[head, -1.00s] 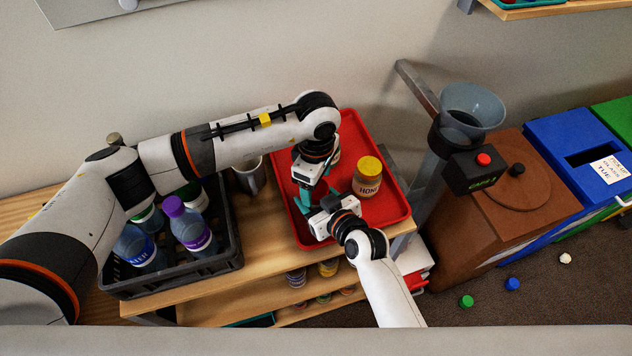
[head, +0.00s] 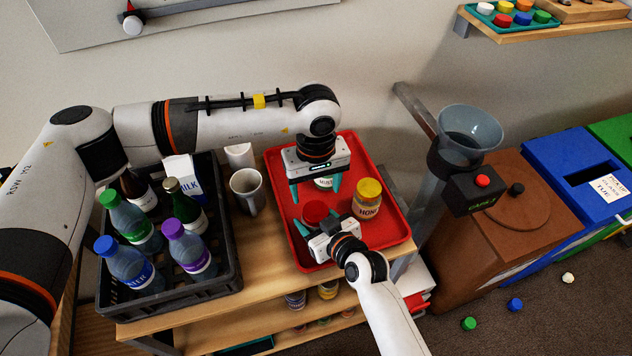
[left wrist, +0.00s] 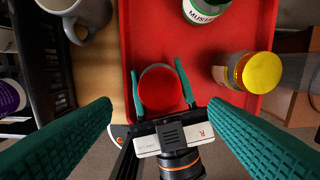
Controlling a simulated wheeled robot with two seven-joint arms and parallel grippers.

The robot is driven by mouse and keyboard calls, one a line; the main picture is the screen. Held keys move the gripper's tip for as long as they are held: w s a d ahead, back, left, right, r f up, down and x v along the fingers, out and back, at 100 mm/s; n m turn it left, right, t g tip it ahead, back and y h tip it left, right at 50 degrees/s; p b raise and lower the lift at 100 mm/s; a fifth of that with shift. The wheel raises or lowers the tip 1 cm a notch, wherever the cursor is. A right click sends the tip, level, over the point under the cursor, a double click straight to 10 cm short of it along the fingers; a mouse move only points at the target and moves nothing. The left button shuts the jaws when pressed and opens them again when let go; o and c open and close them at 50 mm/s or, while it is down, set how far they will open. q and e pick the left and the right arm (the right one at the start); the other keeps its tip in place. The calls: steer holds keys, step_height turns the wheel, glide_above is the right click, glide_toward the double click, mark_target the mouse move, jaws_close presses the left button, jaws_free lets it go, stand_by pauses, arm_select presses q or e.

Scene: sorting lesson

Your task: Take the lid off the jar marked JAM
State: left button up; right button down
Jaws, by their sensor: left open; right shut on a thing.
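A jar with a round red lid (head: 315,212) stands on the red tray (head: 381,244). Its label is hidden from me. My right gripper (head: 318,222) is shut around the jar's body, with one teal finger on each side in the left wrist view. There the red lid (left wrist: 160,88) faces up between those fingers. My left gripper (head: 315,194) is open and empty, pointing down above and a little behind this jar. A honey jar (head: 367,208) with a yellow lid stands to the right. A jar with a partly readable mustard label (head: 325,184) stands behind, partly hidden by my left gripper.
A dark crate (head: 233,272) of bottles and a milk carton stands left of the tray. A grey mug (head: 247,190) sits between crate and tray. A grey funnel (head: 470,128) on a post rises to the right. The tray's front left is bare.

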mark_target(316, 210)
arm_select(q)
step_height(316, 210, down, 7)
steer(key=shift+f, duration=0.1)
stand_by(0.3)
steer(key=c, duration=1)
steer(key=n, duration=1)
